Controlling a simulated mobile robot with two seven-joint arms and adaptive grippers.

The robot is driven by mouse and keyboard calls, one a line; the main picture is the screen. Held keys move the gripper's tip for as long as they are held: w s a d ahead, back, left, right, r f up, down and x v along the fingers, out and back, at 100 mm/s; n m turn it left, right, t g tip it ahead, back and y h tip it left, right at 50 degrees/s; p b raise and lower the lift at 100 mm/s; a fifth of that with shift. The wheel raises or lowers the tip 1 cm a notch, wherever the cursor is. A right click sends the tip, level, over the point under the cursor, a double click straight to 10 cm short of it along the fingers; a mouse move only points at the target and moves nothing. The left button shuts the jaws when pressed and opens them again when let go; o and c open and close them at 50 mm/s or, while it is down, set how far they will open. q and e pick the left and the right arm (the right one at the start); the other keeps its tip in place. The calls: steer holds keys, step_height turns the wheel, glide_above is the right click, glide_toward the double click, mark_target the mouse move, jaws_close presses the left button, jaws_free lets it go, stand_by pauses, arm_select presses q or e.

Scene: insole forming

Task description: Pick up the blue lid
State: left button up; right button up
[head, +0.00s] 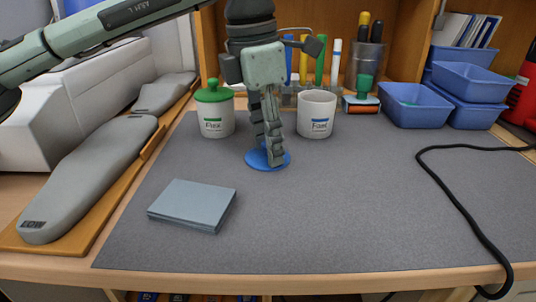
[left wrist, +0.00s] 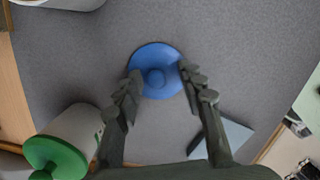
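The blue lid (head: 252,159) lies flat on the grey mat (head: 330,215), in front of and between the two white cups. In the left wrist view the lid (left wrist: 156,55) is round with a raised knob in its middle. My left gripper (head: 268,154) points down over the lid and hides part of it. In the left wrist view its fingers (left wrist: 161,74) are apart, one on each side of the knob, with a gap to it. I cannot tell whether the fingertips touch the lid. My right gripper is not in view.
The Flex cup (head: 215,128) with its green lid and the open Fast cup (head: 317,113) stand close behind. A blue-grey block (head: 192,205) lies front left. Blue bins (head: 415,105) and a black cable (head: 455,190) are on the right.

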arm_select(q)
steer(key=shift+f, duration=0.25)
jaws_close()
steer(key=shift+s, duration=0.1)
